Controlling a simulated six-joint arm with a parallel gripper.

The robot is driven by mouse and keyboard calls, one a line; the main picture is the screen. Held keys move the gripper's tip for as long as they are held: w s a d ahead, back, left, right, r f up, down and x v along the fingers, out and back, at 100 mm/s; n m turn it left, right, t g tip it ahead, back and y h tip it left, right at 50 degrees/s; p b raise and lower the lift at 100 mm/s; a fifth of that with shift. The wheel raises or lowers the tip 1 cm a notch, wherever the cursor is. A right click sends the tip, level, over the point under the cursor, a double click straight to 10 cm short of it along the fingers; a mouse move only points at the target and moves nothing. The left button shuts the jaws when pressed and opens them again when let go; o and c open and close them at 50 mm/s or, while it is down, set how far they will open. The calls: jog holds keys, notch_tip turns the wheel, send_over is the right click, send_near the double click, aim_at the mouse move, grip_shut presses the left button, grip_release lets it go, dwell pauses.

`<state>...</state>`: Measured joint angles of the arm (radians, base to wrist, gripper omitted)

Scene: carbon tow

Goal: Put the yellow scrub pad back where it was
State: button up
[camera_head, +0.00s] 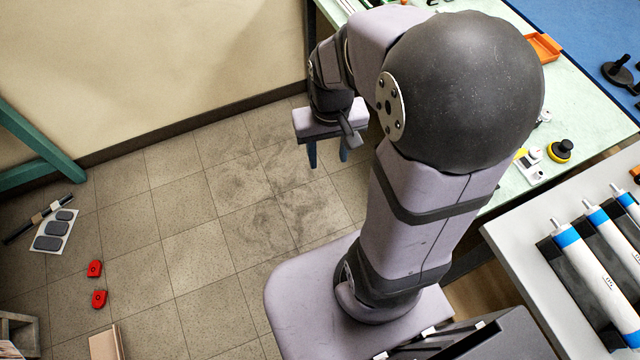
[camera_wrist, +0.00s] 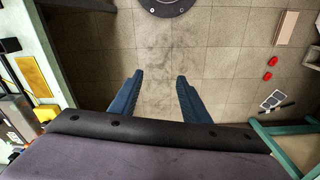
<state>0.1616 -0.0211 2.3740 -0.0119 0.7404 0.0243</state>
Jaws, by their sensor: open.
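A flat yellow rectangle (camera_wrist: 33,77), which looks like the yellow scrub pad, lies on the pale green bench (camera_wrist: 50,60) at the left of the wrist view. In the head view I cannot make it out; my arm hides that part of the bench. My gripper (camera_head: 328,155) hangs over the tiled floor beside the bench, with its blue fingers pointing down. In the wrist view the two fingers (camera_wrist: 160,76) stand apart with only floor between them. The gripper is open, empty and apart from the pad.
An orange tray (camera_head: 543,48) and a yellow-and-black round tool (camera_head: 560,151) are on the bench at the right. White cylinders (camera_head: 603,262) lie on a grey table. Two red pieces (camera_head: 96,268) (camera_head: 99,299) are on the floor. The floor under my gripper is clear.

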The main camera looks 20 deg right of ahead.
jog(key=s+a+f+n, duration=0.1)
jog(key=s+a+n, duration=0.1)
jog(key=s+a, duration=0.2)
jog(key=shift+s+a+f+g, duration=0.3)
jog(key=shift+s, duration=0.55)
jog(key=shift+r, duration=0.15)
dwell(1.3)
